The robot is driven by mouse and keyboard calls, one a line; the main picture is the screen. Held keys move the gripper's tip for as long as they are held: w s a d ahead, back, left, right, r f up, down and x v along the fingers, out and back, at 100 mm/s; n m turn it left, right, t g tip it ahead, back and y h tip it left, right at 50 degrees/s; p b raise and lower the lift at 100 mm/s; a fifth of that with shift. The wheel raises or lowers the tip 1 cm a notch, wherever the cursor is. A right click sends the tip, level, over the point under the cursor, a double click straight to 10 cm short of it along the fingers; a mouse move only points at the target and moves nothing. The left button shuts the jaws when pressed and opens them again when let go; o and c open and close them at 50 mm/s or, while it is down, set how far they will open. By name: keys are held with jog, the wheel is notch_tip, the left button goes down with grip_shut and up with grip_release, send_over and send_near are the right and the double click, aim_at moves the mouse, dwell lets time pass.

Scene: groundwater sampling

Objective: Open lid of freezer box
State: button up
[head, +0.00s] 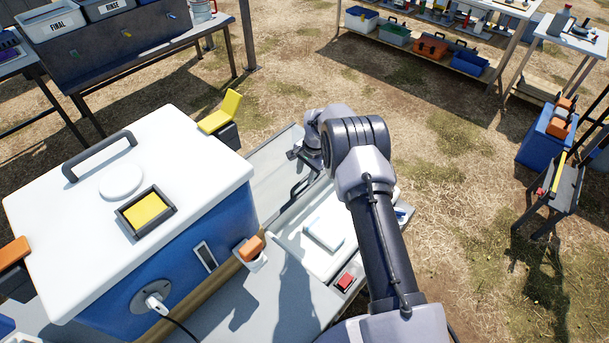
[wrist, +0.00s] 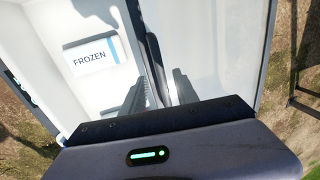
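A paler grey-white panel (wrist: 222,45) lies to the right, with a dark seam between. My gripper's two dark fingers stand apart at the seam, with a pale strip showing between them; I cannot tell whether they touch anything. In the head view a large blue box (head: 185,250) has a closed white lid (head: 75,200) with a black handle (head: 100,157) and a yellow square (head: 146,209). My arm hides much of my gripper there.
An orange clip (head: 252,248) is at the blue box's corner. Tables with bins stand at the back.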

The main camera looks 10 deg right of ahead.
notch_tip(320, 180, up, 14)
jog(key=s+d+p, duration=0.1)
jog(key=s+p, duration=0.1)
jog(key=p, duration=0.2)
jog(key=shift+s+d+r, duration=0.15)
jog(key=shift+d+r, duration=0.1)
jog(key=shift+d, duration=0.1)
jog(key=s+a+r+n+t, duration=0.1)
jog(key=s+r, duration=0.6)
jog(key=r, duration=0.5)
jog(key=s+a+r+n+t, duration=0.1)
jog(key=s+a+r+n, duration=0.1)
jog(key=s+r, duration=0.8)
jog(key=s+a+r+n+t, duration=0.1)
jog(key=s+r, duration=0.2)
jog(key=s, duration=0.8)
jog(key=s+r+n+t, duration=0.1)
jog(key=s+r+n, duration=0.1)
jog(key=s, duration=0.9)
jog(key=shift+s+a+r+y, duration=0.15)
jog(key=shift+a+r+y, duration=0.2)
jog(key=shift+r, duration=0.15)
